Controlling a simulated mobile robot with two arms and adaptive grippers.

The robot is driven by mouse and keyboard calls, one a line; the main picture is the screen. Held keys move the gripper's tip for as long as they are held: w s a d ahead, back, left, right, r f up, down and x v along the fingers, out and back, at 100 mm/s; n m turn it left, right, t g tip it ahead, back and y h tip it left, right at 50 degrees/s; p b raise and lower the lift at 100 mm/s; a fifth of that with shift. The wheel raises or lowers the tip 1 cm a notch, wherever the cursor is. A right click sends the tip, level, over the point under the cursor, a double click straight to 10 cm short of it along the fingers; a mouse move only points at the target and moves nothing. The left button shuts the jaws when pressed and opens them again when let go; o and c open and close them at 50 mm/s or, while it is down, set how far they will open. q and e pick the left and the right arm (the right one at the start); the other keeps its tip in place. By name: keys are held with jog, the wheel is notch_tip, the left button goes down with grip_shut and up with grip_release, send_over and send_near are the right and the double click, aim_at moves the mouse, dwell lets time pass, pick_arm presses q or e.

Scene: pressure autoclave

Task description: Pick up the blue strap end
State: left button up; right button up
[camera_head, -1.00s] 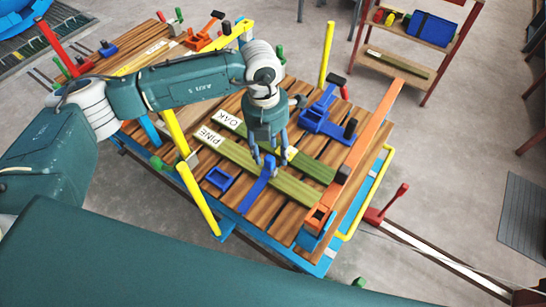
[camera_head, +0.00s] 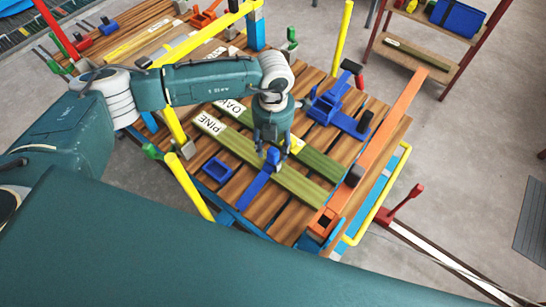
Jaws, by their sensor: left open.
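The blue strap end (camera_head: 259,183) lies across the near edge of the wooden slatted cart, its upper end by the green PINE board (camera_head: 298,186). My left gripper (camera_head: 270,152) points down right over the strap's upper end, its fingers open around or just above it; I cannot tell whether they touch it. My right gripper is not in view.
A green OAK board (camera_head: 318,160) lies behind the PINE board. A blue clamp-like part (camera_head: 335,112), a blue square frame (camera_head: 217,170) and an orange bar (camera_head: 385,133) are on the cart. Yellow posts (camera_head: 190,187) stand at its edge. A shelf (camera_head: 420,33) stands at the back right.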

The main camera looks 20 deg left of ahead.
aim_at(273, 150)
pick_arm(q)
jog(key=f, duration=0.1)
jog(key=f+p, duration=0.1)
jog(key=f, duration=0.1)
jog(key=w+f+p, duration=0.1)
jog(key=f, duration=0.1)
jog(key=shift+a, duration=0.15)
jog(key=shift+f, duration=0.3)
grip_shut()
